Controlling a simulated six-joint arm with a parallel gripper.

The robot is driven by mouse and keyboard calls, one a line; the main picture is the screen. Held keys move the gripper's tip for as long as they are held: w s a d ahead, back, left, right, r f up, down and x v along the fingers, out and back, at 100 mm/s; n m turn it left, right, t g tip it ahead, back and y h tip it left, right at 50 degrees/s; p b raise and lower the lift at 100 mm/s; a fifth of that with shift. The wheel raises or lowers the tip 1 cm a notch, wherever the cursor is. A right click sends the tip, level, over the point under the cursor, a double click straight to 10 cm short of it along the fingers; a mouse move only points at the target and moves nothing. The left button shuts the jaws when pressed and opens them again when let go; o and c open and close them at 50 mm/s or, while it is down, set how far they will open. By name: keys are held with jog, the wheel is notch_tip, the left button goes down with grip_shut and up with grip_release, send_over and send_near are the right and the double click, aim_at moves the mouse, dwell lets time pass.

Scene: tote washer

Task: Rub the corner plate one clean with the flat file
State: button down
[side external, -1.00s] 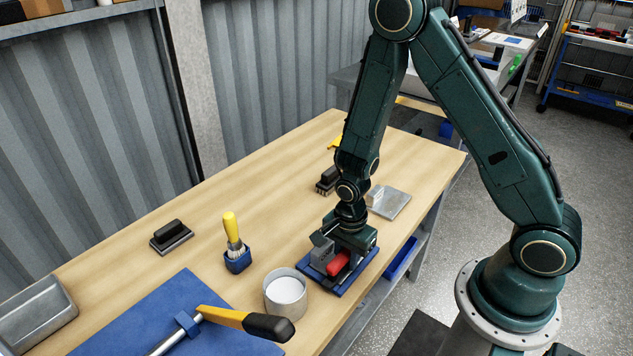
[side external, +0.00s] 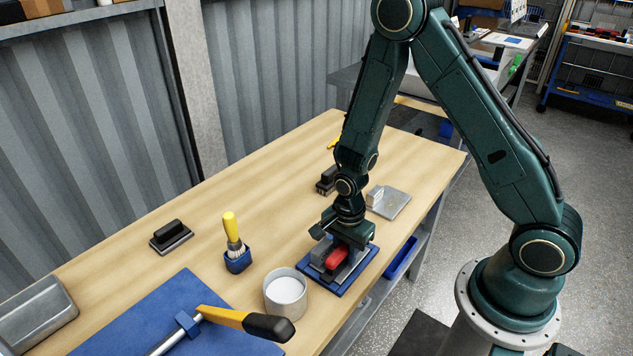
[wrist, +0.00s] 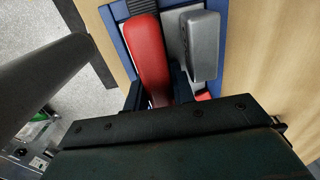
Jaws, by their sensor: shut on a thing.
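My gripper (side external: 342,236) points down over a blue tray (side external: 366,268) at the right front of the table. It is shut on the red handle (side external: 337,258) of a tool that looks like the flat file. In the wrist view the red handle (wrist: 148,52) lies between my fingers (wrist: 157,93). A grey block (side external: 319,254) is right beside the handle, and shows to its right in the wrist view (wrist: 203,45). I cannot tell whether the tool touches the tray. A flat metal plate (side external: 394,205) with a small upright block, perhaps corner plate one, lies behind my gripper.
A white-filled cup (side external: 286,291) stands left of the tray. A yellow-handled brush sits in a blue holder (side external: 238,261). Dark brushes lie at the left (side external: 171,236) and behind my wrist (side external: 326,181). A yellow-black tool (side external: 240,319) rests over a blue mat (side external: 165,312).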

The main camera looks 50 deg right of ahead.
jog(key=shift+w+d, duration=0.15)
jog(key=shift+d, duration=0.55)
jog(key=shift+w+d, duration=0.15)
jog(key=shift+d, duration=0.55)
jog(key=shift+a, duration=0.15)
jog(key=shift+a, duration=0.7)
jog(key=shift+d, duration=0.1)
jog(key=shift+d, duration=0.7)
jog(key=shift+r, duration=0.2)
jog(key=shift+r, duration=3.3)
jog(key=shift+w+n, duration=0.15)
jog(key=shift+n, duration=0.15)
